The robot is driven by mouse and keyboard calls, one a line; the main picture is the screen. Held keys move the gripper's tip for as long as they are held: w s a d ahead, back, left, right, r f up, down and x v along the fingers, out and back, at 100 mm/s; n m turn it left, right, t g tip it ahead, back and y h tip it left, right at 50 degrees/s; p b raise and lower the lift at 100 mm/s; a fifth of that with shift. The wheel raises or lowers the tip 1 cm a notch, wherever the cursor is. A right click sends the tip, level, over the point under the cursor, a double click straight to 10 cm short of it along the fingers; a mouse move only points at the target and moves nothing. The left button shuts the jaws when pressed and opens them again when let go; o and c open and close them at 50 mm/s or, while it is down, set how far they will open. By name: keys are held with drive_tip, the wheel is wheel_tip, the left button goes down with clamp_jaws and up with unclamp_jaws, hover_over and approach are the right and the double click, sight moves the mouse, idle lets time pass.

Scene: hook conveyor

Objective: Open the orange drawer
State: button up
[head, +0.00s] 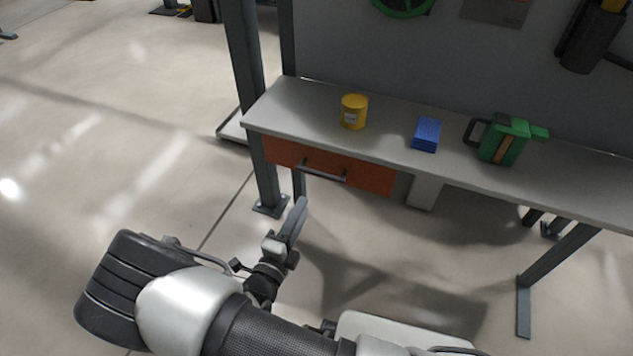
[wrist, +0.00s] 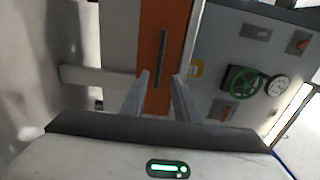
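The orange drawer (head: 365,177) is under the left end of the workbench top, with a dark bar handle (head: 323,170) across its front. The drawer looks closed, its front about level with the bench edge. In the wrist view the drawer (wrist: 151,45) stands upright in the picture, and its handle (wrist: 161,58) lies ahead, between the lines of the two fingers. My gripper (head: 297,208) is in front of and below the drawer, apart from the handle. In the wrist view my gripper (wrist: 160,76) has its two fingers spread, with nothing between them.
The workbench top (head: 290,101) holds a yellow can (head: 354,111), a blue box (head: 427,134) and a green jerrycan-like container (head: 503,140). A grey bench leg (head: 264,170) stands left of the drawer.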

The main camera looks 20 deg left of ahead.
sight(320, 176)
drive_tip(key=w, duration=0.3)
drive_tip(key=w+b, duration=0.1)
drive_tip(key=w, duration=0.3)
drive_tip(key=w+d, duration=0.1)
drive_tip(key=w, duration=0.3)
drive_tip(key=shift+w, duration=0.1)
clamp_jaws()
